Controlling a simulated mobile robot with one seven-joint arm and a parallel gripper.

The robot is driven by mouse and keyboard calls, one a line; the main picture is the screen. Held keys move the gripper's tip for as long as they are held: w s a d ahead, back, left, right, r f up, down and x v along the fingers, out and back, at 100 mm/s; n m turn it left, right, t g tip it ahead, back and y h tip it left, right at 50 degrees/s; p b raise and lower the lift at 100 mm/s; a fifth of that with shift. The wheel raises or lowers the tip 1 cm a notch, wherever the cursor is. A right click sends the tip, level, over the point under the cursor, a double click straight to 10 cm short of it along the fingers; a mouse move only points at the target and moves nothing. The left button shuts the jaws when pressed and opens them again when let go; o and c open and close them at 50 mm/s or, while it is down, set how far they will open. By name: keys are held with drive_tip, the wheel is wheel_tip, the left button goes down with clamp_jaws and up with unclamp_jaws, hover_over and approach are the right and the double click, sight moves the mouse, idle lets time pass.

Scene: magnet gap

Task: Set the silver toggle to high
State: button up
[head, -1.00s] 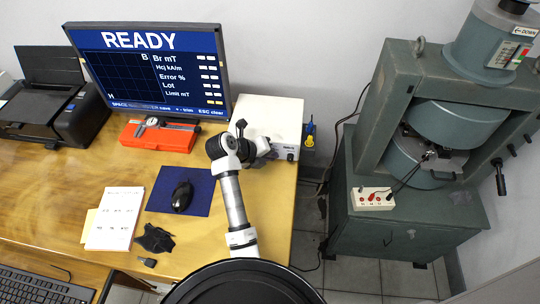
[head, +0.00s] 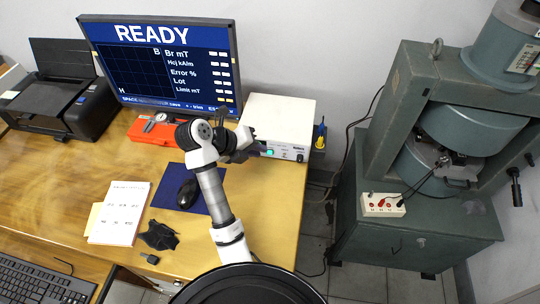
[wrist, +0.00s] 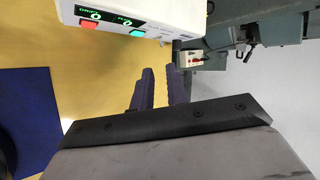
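The white instrument box (head: 278,121) stands at the right rear of the desk, its front panel partly behind my gripper in the head view. In the wrist view, the box (wrist: 165,12) shows a red button (wrist: 88,29), a green button (wrist: 137,32) and small green displays.
A monitor (head: 165,62) reads READY.

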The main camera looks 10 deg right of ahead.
drive_tip(key=shift+p+v, duration=1.05)
drive_tip(key=shift+v, duration=0.4)
